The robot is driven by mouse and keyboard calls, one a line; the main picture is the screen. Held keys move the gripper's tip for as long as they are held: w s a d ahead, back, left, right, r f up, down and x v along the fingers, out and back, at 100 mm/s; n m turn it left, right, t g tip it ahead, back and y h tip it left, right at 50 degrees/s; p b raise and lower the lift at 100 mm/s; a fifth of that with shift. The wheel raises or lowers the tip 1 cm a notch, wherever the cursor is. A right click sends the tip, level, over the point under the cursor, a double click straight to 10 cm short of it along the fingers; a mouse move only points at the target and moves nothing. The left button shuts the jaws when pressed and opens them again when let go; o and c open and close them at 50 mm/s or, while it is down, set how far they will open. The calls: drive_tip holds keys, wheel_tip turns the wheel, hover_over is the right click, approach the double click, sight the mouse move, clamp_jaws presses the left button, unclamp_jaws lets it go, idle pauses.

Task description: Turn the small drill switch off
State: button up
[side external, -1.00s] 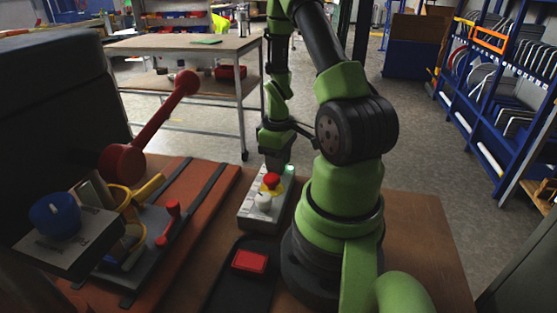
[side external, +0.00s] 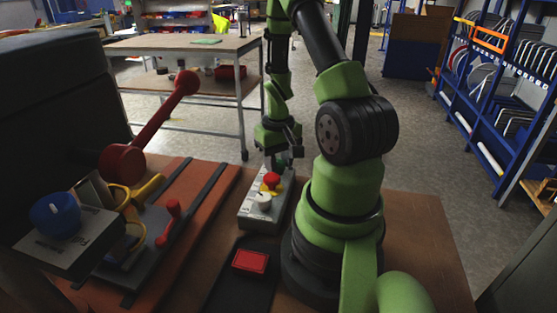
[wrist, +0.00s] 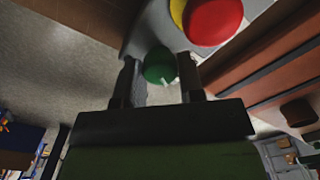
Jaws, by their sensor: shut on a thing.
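A grey control box (side external: 252,217) lies on the brown table beside my arm's base. It carries a white knob (side external: 263,199) at the near end and a red mushroom button (side external: 271,179) on a yellow base in the middle. At its far end is a round green knob with a small white mark (wrist: 160,65), seen in the wrist view. My gripper (wrist: 159,80) has one finger on each side of this green knob and is shut on it. The red button also shows in the wrist view (wrist: 213,20).
A red lever (side external: 150,127) rises left of the box. A blue knob (side external: 55,213) and yellow-handled parts (side external: 147,188) stand at the near left. A red pad (side external: 249,261) sits on a dark plate in front of the box. A wheeled workbench (side external: 185,48) stands behind.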

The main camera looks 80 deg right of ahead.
sight(278, 162)
idle(0.4)
drive_tip(key=o, duration=0.6)
drive_tip(key=shift+o, duration=0.2)
wheel_tip(278, 162, up, 10)
drive_tip(key=shift+w, duration=0.1)
idle(0.3)
drive_tip(key=w+a+r+m+t+h, duration=0.1)
drive_tip(key=w+a+r+t, duration=0.15)
drive_tip(key=w+r, duration=0.2)
drive_tip(key=w+a+r+m+t, duration=0.1)
drive_tip(key=w+a+r+t, duration=0.15)
drive_tip(key=r, duration=0.35)
drive_tip(key=a+r+n+t+y, duration=0.1)
drive_tip(key=a+r+t, duration=0.2)
drive_tip(key=a+r, duration=0.65)
drive_tip(key=s+a+f+n+y, duration=0.2)
drive_tip(key=s+a+f+n, duration=0.2)
drive_tip(key=s+a, duration=0.3)
drive_tip(key=shift+s+a+n+g, duration=0.15)
drive_tip(key=shift+a+n+g, duration=0.25)
drive_tip(key=shift+n, duration=0.5)
